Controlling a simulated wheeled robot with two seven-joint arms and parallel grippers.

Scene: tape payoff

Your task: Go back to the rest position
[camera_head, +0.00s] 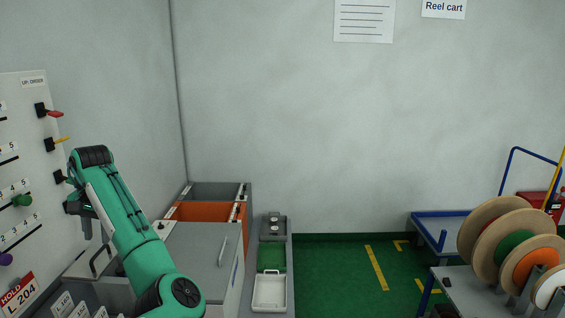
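My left arm, green with black joints, comes up from the bottom left and bends at an elbow near the white board. My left gripper (86,226) hangs below the wrist, in front of the board and partly behind my own forearm. It is small and dark here, and I cannot see whether its fingers are apart or whether it holds anything. My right arm and gripper are not in view.
A white board (32,140) with pegs and knobs stands at the left. Grey and orange cabinets (202,250) stand beside my arm, with small trays (270,292) to their right. A reel cart (480,290) with several reels is at the right. Green floor (335,275) between is clear.

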